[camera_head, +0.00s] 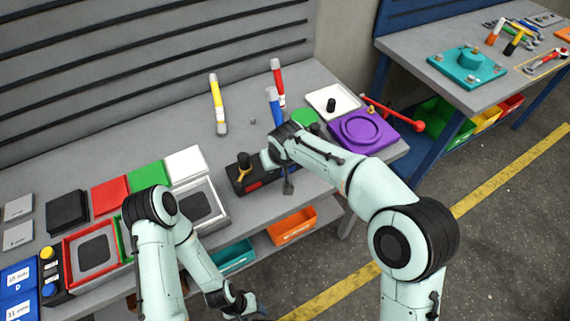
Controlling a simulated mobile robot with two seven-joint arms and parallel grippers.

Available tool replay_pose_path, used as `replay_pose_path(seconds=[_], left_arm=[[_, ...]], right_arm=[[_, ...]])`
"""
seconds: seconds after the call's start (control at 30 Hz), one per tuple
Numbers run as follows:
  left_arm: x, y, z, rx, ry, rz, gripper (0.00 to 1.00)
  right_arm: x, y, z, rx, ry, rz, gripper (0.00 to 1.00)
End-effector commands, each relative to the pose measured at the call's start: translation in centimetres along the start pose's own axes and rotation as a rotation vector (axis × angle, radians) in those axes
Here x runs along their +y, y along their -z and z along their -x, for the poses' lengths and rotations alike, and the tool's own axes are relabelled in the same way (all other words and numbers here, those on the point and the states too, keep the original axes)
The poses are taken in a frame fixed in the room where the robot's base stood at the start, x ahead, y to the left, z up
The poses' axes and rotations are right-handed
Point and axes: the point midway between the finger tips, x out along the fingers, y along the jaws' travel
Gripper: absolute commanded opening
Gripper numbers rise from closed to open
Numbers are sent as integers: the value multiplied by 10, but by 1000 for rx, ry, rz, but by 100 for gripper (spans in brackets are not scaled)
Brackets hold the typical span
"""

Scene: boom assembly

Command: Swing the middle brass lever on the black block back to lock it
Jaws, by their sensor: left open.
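The black block (254,188) sits on the grey workbench near its front edge, with red marks on its front. A brass lever (243,172) with a black knob stands up at its left end. The rest of the block is hidden behind my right wrist, so I cannot tell which lever is the middle one or how it stands. My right gripper (288,184) is at the block's right side, mostly hidden by its own arm; its fingers cannot be made out. My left gripper (238,301) hangs low in front of the bench, open and empty, away from the block.
A purple part (363,131), a white tray (347,101) and a red-handled tool (393,112) lie right of the block. A grey framed tray (213,198) is close on the left. Orange (292,228) and teal (237,258) bins hang below.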

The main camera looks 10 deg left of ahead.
Motion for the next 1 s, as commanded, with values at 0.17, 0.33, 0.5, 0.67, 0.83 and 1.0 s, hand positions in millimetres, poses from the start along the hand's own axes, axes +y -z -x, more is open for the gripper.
replay_pose_path(seconds=[0.17, 0.33, 0.5, 0.67, 0.83, 1.0], left_arm=[[0, 0, -1, 0, 0, 0, 60], [0, 0, -1, -1, 0, 0, 60], [0, 0, -1, 0, 0, 0, 60], [0, 0, -1, 0, 0, 0, 60], [0, 0, 0, 0, 0, 0, 60], [0, 0, 0, 0, 0, 0, 60]], right_arm=[[-8, 0, -4, -2, 5, 2, 0], [-9, 0, -4, -2, 4, 0, 0], [-9, 0, -4, -2, 4, 0, 0], [-8, 0, -4, -2, 4, -1, 53], [-6, 1, -3, -1, 0, -3, 56], [-5, 1, 0, 0, -1, -5, 56]])
